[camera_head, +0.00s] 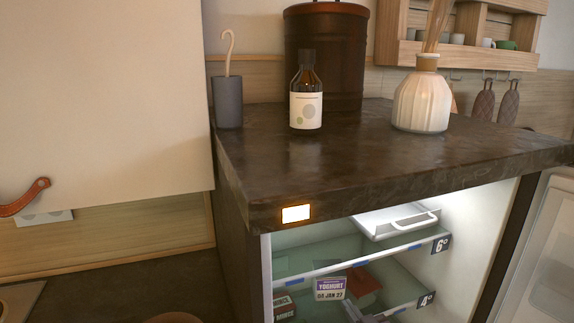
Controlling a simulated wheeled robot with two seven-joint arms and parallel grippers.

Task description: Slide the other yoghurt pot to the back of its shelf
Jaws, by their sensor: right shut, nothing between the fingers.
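One yoghurt pot (330,288) shows inside the lit fridge, with a purple and white label reading "YOGHURT 08 JAN 27". It is below the upper glass shelf. I cannot make out a second yoghurt pot. My right gripper (356,311) seems to be the small grey shape low in the fridge, right of and nearer than the pot. It is shut and empty, and appears apart from the pot, though its tips are hard to make out. My left gripper is out of view.
The upper glass shelf (350,264) is marked 6 and carries a white handled tray (398,220). A red item (363,288) lies right of the pot, and a dark labelled box (284,307) stands left. The fridge door (545,265) is open at right. A bottle (306,95) and vase (422,98) stand on the worktop.

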